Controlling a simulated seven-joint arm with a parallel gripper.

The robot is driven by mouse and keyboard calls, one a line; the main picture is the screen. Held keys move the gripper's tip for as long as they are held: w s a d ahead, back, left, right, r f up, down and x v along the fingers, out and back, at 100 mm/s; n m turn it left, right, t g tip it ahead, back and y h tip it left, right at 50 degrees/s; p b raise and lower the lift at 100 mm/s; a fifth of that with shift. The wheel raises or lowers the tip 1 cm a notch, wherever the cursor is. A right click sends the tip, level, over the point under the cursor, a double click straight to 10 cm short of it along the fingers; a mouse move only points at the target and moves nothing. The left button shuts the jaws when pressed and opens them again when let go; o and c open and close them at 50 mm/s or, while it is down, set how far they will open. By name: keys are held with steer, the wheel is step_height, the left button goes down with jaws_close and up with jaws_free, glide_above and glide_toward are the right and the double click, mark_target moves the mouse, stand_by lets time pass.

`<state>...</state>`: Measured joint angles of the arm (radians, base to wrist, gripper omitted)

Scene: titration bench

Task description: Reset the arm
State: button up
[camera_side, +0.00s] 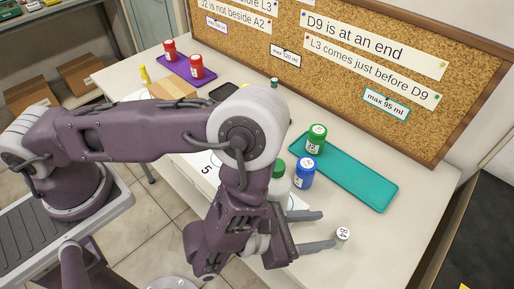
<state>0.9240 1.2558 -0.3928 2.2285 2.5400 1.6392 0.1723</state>
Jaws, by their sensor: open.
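My gripper (318,230) is open and empty at the front right of the white table (376,238). Its two fingers are spread apart and point right. A small white-capped bottle (342,236) stands just beyond the tip of the nearer finger; I cannot tell whether they touch. A blue bottle (304,172) stands behind the fingers, beside the teal tray (352,178). A green-capped white bottle (279,178) is partly hidden by my arm. Another green bottle (316,139) stands on the left part of the teal tray.
Two red bottles (170,50) (196,67) stand on a purple tray (186,72) at the back left. A cardboard box (172,88) and a yellow item (145,75) are near them. A corkboard (345,60) with notes borders the table's back. The table's right end is clear.

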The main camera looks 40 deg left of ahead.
steer(key=w+d+r+n+g+y, duration=0.1)
steer(key=w+r+n+y, duration=0.2)
steer(key=r+n+y, duration=0.4)
steer(key=a+r+n+g+y, duration=0.1)
steer(key=a+r+n+y, duration=0.1)
steer(key=a+r+n, duration=0.7)
steer(key=a+r+n+g+y, duration=0.1)
steer(key=a+r+n+y, duration=0.3)
steer(key=a, duration=0.8)
steer(key=s+a+r+n+g, duration=0.4)
steer(key=s+a+r+n, duration=0.1)
steer(key=s+a+n, duration=0.5)
steer(key=s+r+n+t+h, duration=0.1)
steer(key=s+r+n+h, duration=0.2)
steer(key=n, duration=0.9)
steer(key=s+h, duration=0.3)
steer(key=s, duration=0.2)
steer(key=shift+d, duration=0.4)
